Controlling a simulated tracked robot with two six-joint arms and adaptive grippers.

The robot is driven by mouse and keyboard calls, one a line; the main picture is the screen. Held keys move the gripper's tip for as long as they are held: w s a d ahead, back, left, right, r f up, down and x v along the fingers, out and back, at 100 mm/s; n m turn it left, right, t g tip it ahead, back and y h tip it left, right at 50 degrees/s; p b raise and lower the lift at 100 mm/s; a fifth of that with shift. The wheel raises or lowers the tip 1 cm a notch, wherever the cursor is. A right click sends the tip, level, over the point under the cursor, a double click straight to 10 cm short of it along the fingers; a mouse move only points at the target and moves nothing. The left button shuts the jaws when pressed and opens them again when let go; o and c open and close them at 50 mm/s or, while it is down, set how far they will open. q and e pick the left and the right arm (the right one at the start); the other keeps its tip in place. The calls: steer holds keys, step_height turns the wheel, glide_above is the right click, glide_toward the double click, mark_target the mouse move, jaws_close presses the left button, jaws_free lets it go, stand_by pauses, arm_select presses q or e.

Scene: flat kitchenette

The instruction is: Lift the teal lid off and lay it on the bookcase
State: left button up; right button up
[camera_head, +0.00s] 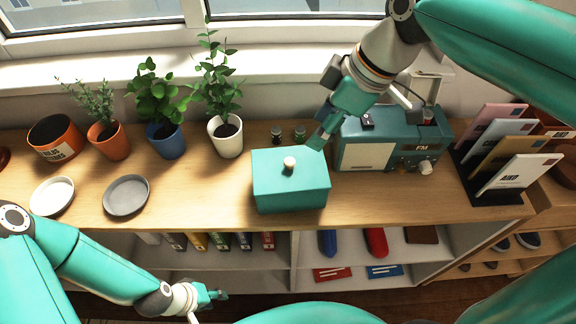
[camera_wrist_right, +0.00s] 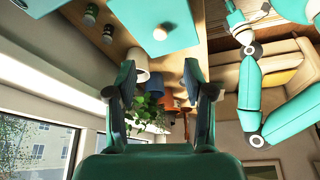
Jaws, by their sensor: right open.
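The teal lid (camera_head: 305,168) with a cream knob (camera_head: 289,163) sits on a teal box (camera_head: 293,196) on the wooden top of the bookcase (camera_head: 210,196). In the right wrist view the lid (camera_wrist_right: 185,18) is at the top, its knob (camera_wrist_right: 160,34) facing the camera. My right gripper (camera_head: 318,142) is open and empty, just behind and right of the knob, apart from it. Its two fingers (camera_wrist_right: 160,85) show in the right wrist view with nothing between them. My left gripper (camera_head: 220,295) is low in front of the shelves; its jaw state is unclear.
A teal radio (camera_head: 385,150) stands close right of the box, beside a letter rack (camera_head: 490,195). Two small jars (camera_head: 288,135) are behind the box. Potted plants (camera_head: 226,138) and a grey dish (camera_head: 126,195) are left. Bare wood lies between dish and box.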

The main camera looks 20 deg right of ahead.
mark_target(290, 160)
steer(key=x, duration=1.2)
steer(key=shift+w+a, duration=0.2)
steer(key=shift+a, duration=0.15)
steer(key=shift+r, duration=0.1)
jaws_close()
